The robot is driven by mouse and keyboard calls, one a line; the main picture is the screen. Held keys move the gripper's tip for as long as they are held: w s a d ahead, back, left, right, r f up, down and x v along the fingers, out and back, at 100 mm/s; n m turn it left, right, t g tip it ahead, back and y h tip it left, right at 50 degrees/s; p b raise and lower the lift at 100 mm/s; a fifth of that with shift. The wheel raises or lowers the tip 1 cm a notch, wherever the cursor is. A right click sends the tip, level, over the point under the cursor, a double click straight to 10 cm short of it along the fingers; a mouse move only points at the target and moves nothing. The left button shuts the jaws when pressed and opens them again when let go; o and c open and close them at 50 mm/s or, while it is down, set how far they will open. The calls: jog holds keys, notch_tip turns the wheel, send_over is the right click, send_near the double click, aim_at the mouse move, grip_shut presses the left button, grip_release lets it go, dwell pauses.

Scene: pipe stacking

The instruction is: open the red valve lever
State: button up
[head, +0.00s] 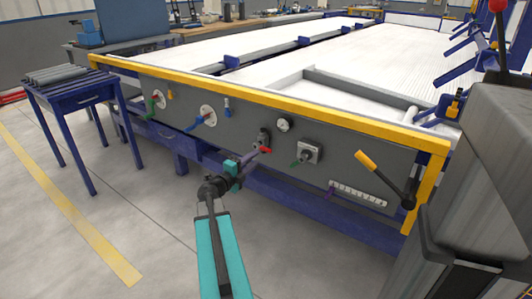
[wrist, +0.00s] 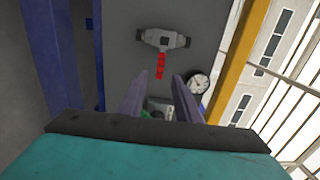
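The red valve lever (head: 265,150) sits on a grey valve body (head: 262,136) on the table's front panel. In the wrist view the lever (wrist: 160,66) points from the valve body (wrist: 163,40) down toward my gripper. My gripper (head: 254,154) is just in front of the valve in the head view. In the wrist view my gripper (wrist: 159,78) has its two purple fingers apart, with nothing clearly held between them. The lever's free end appears in line with the gap between the fingertips; I cannot tell whether it is inside the gap.
A round gauge (head: 284,125) and a grey box with a green lever (head: 309,152) are right of the valve. Blue and green levers with round plates (head: 208,115) are to the left. A yellow-handled lever (head: 380,175) sticks out at right. A yellow rail (head: 280,98) runs above.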

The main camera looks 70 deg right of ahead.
aim_at(266, 150)
jog(key=b+x, duration=0.2)
jog(key=x, duration=0.7)
jog(key=shift+d, duration=0.2)
jog(key=shift+c, duration=0.3)
